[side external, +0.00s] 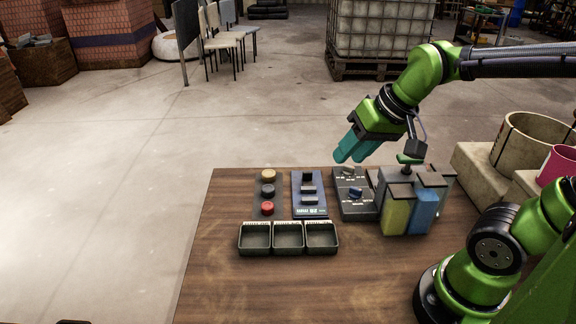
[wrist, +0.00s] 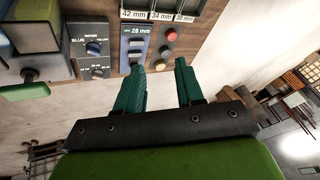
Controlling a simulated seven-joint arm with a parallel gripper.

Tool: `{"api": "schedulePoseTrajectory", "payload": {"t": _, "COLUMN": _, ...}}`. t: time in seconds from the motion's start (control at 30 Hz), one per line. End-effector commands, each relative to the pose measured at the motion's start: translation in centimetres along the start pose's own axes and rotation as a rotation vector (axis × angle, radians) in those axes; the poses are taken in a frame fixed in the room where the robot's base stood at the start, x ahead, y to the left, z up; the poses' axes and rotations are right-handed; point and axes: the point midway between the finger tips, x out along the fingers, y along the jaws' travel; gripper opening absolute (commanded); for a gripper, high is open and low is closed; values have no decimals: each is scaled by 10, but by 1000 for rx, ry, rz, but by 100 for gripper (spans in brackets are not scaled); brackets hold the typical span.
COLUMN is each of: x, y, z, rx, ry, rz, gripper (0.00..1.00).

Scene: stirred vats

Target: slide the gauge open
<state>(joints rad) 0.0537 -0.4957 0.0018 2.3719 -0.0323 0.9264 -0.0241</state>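The gauge (side external: 309,203) is a blue plate on the wooden table, with dark upright blocks and a grey block on it. In the wrist view the gauge (wrist: 133,48) lies beyond my fingertips, a little left of centre, and its label appears to read 28 mm. My gripper (side external: 350,157) has teal fingers and hangs above the table, up and to the right of the gauge in the side view. In the wrist view my gripper (wrist: 161,68) shows its fingers apart with nothing between them. It does not touch the gauge.
A button strip (side external: 268,190) stands left of the gauge, a dark knob panel (side external: 354,207) right of it. Three labelled bins (side external: 288,227) sit in front. Vats with yellow and blue fronts (side external: 410,210) stand to the right. The table's front left (side external: 225,290) is clear.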

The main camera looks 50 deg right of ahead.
Motion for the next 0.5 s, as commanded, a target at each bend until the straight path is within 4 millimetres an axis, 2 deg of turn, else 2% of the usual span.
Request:
{"api": "schedulePoseTrajectory", "payload": {"t": 0.03, "x": 9, "y": 2, "z": -17, "rx": -20, "ry": -36, "rz": 28, "gripper": 37}}
{"api": "schedulePoseTrajectory", "payload": {"t": 0.27, "x": 50, "y": 15, "z": -89, "rx": -259, "ry": -201, "rz": 116, "gripper": 37}}
{"api": "schedulePoseTrajectory", "payload": {"t": 0.5, "x": 106, "y": 44, "z": -154, "rx": -620, "ry": -399, "rz": 132, "gripper": 37}}
